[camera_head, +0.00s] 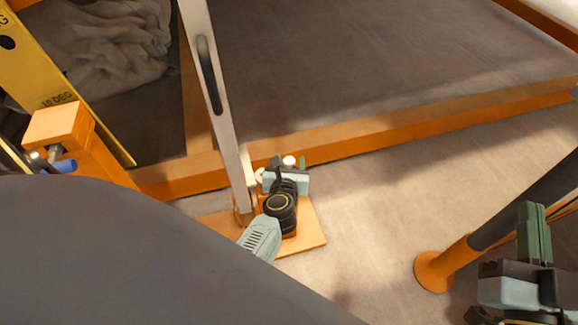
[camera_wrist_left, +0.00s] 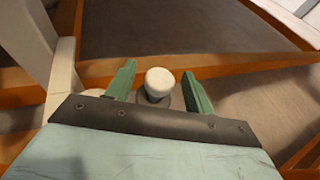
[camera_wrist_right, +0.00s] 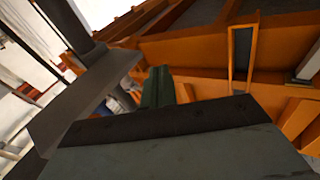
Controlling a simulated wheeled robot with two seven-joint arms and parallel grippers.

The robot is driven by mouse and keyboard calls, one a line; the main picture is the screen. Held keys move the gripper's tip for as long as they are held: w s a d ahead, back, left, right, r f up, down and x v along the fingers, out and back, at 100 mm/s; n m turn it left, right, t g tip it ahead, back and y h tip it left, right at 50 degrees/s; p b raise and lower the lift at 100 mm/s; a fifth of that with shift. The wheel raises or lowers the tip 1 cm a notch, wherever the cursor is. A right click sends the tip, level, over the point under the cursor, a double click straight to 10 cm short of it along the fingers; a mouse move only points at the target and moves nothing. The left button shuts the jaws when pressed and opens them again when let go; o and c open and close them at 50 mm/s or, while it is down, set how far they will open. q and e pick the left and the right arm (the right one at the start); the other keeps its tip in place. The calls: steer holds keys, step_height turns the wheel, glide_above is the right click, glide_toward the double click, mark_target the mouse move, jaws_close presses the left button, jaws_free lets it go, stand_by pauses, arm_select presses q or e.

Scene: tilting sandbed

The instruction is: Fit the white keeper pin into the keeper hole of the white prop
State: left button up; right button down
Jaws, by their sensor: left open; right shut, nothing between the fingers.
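The white prop (camera_head: 218,100) is a tall flat post with a dark slot, standing on an orange base plate (camera_head: 312,240). It also shows at the left of the left wrist view (camera_wrist_left: 62,78). A white round-headed piece, likely the keeper pin (camera_wrist_left: 160,82), rises from a dark round seat between my left fingers; its head shows in the head view (camera_head: 289,160). My left gripper (camera_head: 289,165) is open around it, with a gap visible on both sides. I cannot make out the keeper hole. My right gripper (camera_head: 535,230) is shut and empty, far right.
An orange-edged sandbed (camera_head: 380,128) lies behind the prop. A small white round part (camera_head: 260,174) sits beside the post. An orange post foot (camera_head: 435,272) stands at right. A yellow marked board (camera_head: 60,80) and orange block (camera_head: 55,125) are at left. Floor between is clear.

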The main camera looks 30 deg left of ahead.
arm_select(q)
steer(key=shift+w+a+f, duration=0.1)
steer(key=shift+w+a, duration=0.1)
steer(key=shift+w, duration=0.1)
steer(key=c, duration=1)
